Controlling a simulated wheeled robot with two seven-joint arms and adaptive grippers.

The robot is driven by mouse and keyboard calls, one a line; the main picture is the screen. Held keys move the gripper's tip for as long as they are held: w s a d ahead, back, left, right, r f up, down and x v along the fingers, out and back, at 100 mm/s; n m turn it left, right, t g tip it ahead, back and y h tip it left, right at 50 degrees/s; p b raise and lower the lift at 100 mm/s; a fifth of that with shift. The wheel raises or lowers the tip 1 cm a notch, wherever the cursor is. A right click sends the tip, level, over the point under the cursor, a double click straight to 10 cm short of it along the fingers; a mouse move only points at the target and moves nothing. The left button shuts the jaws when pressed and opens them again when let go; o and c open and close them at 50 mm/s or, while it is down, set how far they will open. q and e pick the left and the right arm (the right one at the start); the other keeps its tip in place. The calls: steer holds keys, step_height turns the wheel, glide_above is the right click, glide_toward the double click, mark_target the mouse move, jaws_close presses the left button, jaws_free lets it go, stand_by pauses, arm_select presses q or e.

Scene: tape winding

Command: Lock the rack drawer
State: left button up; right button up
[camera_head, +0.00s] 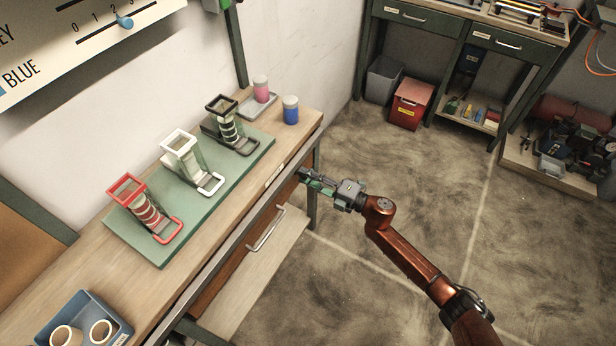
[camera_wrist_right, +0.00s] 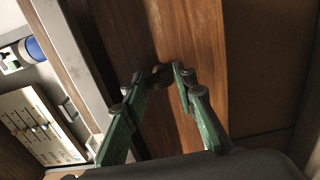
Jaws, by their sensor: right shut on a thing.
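The rack drawer is under the workbench. Its brown wooden front (camera_head: 212,287) and pale bar handle (camera_head: 267,229) show in the head view, and the front looks flush under the top. My right gripper (camera_head: 308,180) is at the right end of the drawer front. My left gripper is not in view.
On the bench, a green mat (camera_head: 158,255) bears red, white and black holders. Pink and blue jars (camera_head: 291,110) stand at the back, and a blue bin (camera_head: 75,312) of rolls at the front left. A pale lower shelf (camera_head: 262,275) sits below. The floor right of the bench is clear.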

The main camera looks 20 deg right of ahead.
steer(key=shift+d, duration=0.1)
steer(key=o, duration=0.7)
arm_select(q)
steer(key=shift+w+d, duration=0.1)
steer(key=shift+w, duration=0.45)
arm_select(e)
steer(key=o, duration=0.4)
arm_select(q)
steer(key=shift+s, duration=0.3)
arm_select(e)
steer(key=v, duration=1.1)
steer(key=shift+s+d, duration=0.3)
steer(key=shift+f, duration=0.1)
